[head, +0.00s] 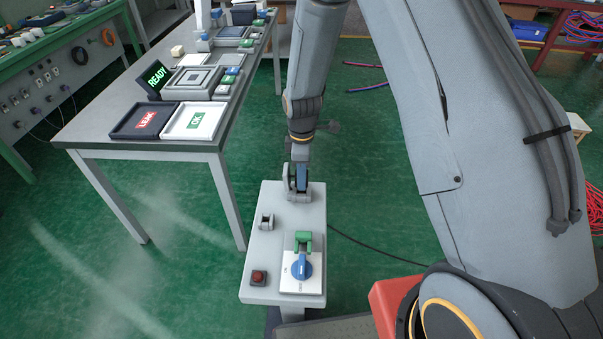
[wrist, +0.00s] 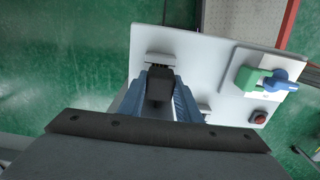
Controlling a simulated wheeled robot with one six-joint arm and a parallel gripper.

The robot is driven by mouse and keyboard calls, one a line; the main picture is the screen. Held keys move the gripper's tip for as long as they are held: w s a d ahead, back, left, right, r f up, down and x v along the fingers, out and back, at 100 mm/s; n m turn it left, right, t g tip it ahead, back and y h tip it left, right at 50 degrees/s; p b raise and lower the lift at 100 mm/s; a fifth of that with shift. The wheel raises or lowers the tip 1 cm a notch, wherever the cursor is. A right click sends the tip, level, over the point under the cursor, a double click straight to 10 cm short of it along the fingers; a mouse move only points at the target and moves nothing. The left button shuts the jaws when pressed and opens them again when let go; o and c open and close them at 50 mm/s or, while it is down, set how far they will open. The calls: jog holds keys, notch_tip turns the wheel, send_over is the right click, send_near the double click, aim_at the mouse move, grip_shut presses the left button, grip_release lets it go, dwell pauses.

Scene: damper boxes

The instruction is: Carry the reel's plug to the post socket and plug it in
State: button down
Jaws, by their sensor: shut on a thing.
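The post's pale grey panel (head: 262,250) is below and in front of my arm, and it also shows in the wrist view (wrist: 205,70). My gripper (head: 299,184) is at the panel's far end. In the wrist view its blue fingers (wrist: 162,78) are shut on the black plug (wrist: 159,88). The plug's front is at a small grey fitting (wrist: 163,60) on the panel, which looks like the socket. I cannot tell whether the plug is in it or only against it. The reel is not clearly visible.
The panel bears a blue rotary switch (head: 302,266), a green clasp (head: 303,240), a red button (head: 259,277) and a small grey bracket (head: 266,221). A dark cable (head: 372,246) lies right of the post. A workbench with trays (head: 146,120) stands left. Green floor lies between.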

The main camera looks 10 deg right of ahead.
jog(key=shift+w+d, duration=0.1)
jog(key=shift+w, duration=0.1)
jog(key=shift+s, duration=0.1)
jog(key=shift+s+a+f, duration=0.1)
jog(key=shift+a+f, duration=0.1)
jog(key=shift+a, duration=0.05)
jog(key=shift+d+f, duration=0.15)
jog(key=shift+f, duration=0.3)
jog(key=shift+f+b, duration=0.6)
jog(key=shift+f, duration=0.2)
jog(key=c, duration=1.2)
grip_release()
